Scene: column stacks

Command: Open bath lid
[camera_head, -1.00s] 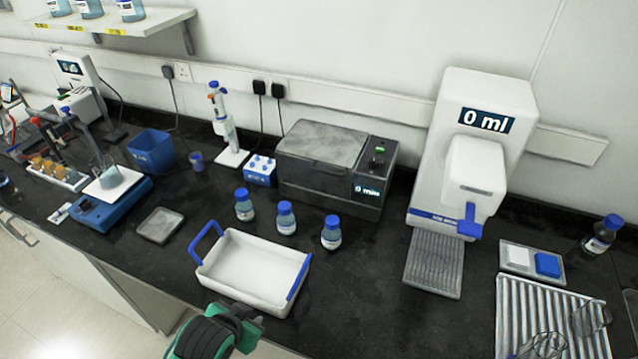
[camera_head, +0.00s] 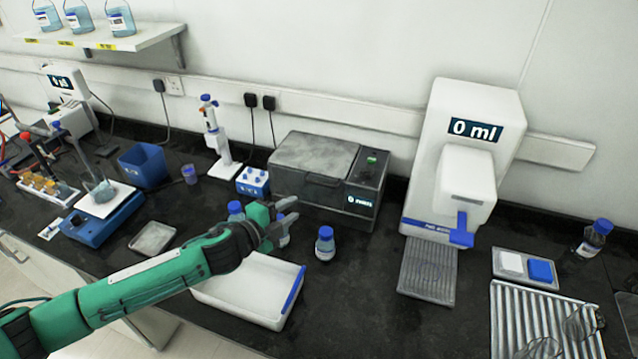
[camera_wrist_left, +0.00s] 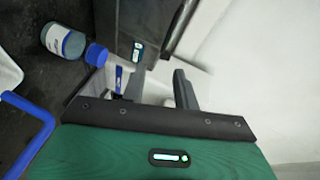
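The bath (camera_head: 352,202) is a dark grey box at the back of the bench, with a small display on its right panel. Its grey lid (camera_head: 315,155) lies flat and closed, with a handle along its front edge. My left gripper (camera_head: 290,209) is in front of the bath and above the bottles, apart from the lid. In the left wrist view my left gripper (camera_wrist_left: 160,88) has its two fingers spread with nothing between them. The grey bath body (camera_wrist_left: 115,22) is beyond the fingers there. My right gripper is not in view.
Blue-capped bottles (camera_head: 325,244) stand in front of the bath, partly hidden by my gripper. A white tray with blue handles (camera_head: 245,305) lies below my left arm. A blue rack (camera_head: 252,182) stands left of the bath and a white dispenser (camera_head: 465,150) right of it.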

